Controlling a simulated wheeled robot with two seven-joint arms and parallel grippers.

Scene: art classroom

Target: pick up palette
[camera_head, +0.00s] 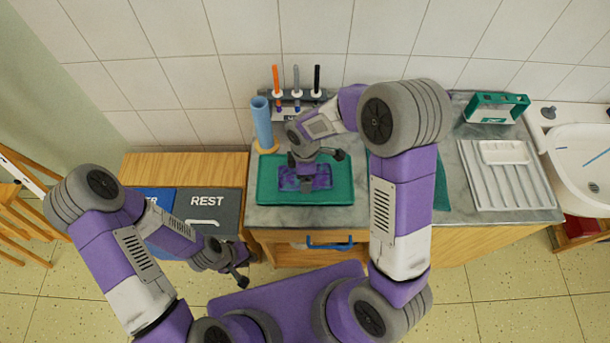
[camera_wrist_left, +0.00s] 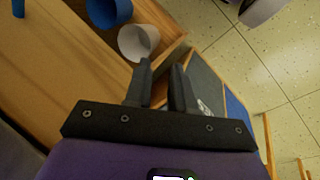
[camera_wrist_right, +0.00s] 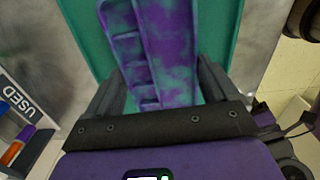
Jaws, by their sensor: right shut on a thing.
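The palette (camera_wrist_right: 160,50), mottled purple and teal with small wells along one side, stands between the fingers of my right gripper (camera_wrist_right: 158,85). In the head view it shows as a purple patch (camera_head: 288,180) over the teal mat (camera_head: 340,168), partly hidden by my right gripper (camera_head: 306,182). The right gripper is shut on the palette. I cannot tell whether the palette touches the mat. My left gripper (camera_head: 240,272) is low at the left, off the counter's front. Its fingers (camera_wrist_left: 163,68) are a little apart with nothing between them.
A blue cylinder (camera_head: 262,122) and a rack with several upright tools (camera_head: 297,95) stand behind the mat. A wooden cabinet with a grey REST panel (camera_head: 208,228) is at left. A white ridged tray (camera_head: 506,182), a green holder (camera_head: 494,108) and a sink (camera_head: 585,160) are at right.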

